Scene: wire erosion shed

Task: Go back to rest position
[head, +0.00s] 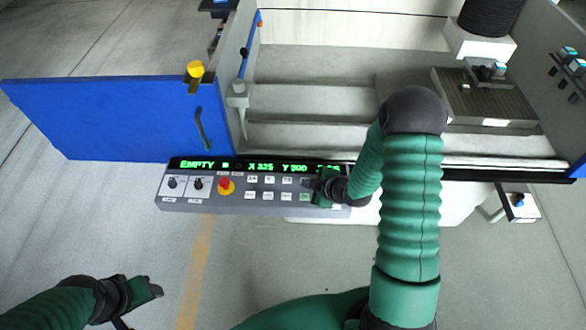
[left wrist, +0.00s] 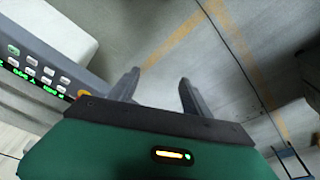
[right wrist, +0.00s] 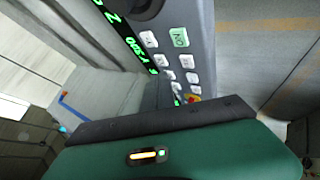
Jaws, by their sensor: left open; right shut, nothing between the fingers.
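My right gripper (head: 317,188) is at the right part of the control panel (head: 235,198) in the head view, over its buttons. It is shut with nothing in it; whether it touches a button I cannot tell. The right wrist view shows the panel's white buttons and a green button (right wrist: 179,38) close by. My left gripper (head: 146,300) is low at the left in the head view, over the floor and apart from the panel. Its two fingers stand apart and empty in the left wrist view (left wrist: 157,92).
The panel's display (head: 250,165) reads EMPTY with green figures, and a red stop knob (head: 225,184) sits below. A blue door (head: 95,120) stands open at the left. The machine's bed (head: 300,100) is behind. Floor in front is clear.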

